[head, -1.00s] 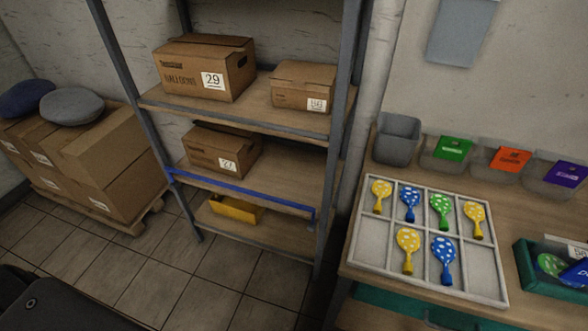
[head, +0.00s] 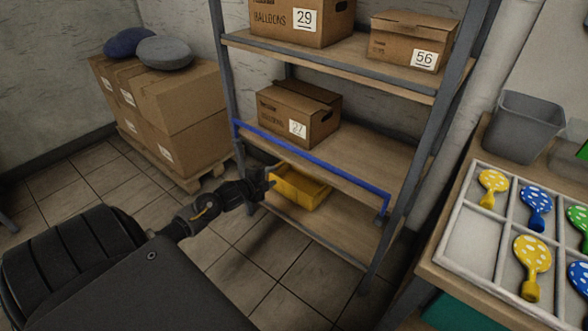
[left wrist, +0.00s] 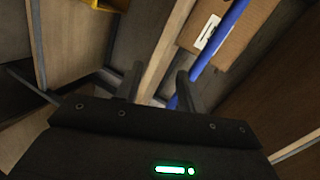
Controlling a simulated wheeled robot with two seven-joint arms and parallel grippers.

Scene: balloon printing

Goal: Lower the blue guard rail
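The blue guard rail (head: 312,163) runs across the front of the rack's middle shelf and looks raised, with a bent end at the right post. My left gripper (head: 270,178) is in front of the rack, just below the left part of the rail. In the left wrist view the gripper (left wrist: 158,76) is open and empty. There the rail (left wrist: 222,38) passes diagonally beyond the right finger, which partly hides it; I cannot tell whether they touch. My right gripper is not in view.
Box 27 (head: 298,112) sits on the middle shelf behind the rail. A yellow bin (head: 300,190) sits on the shelf below, close to my left gripper. Stacked cartons (head: 180,103) stand on a pallet at left. A table with a balloon tray (head: 470,228) stands at right.

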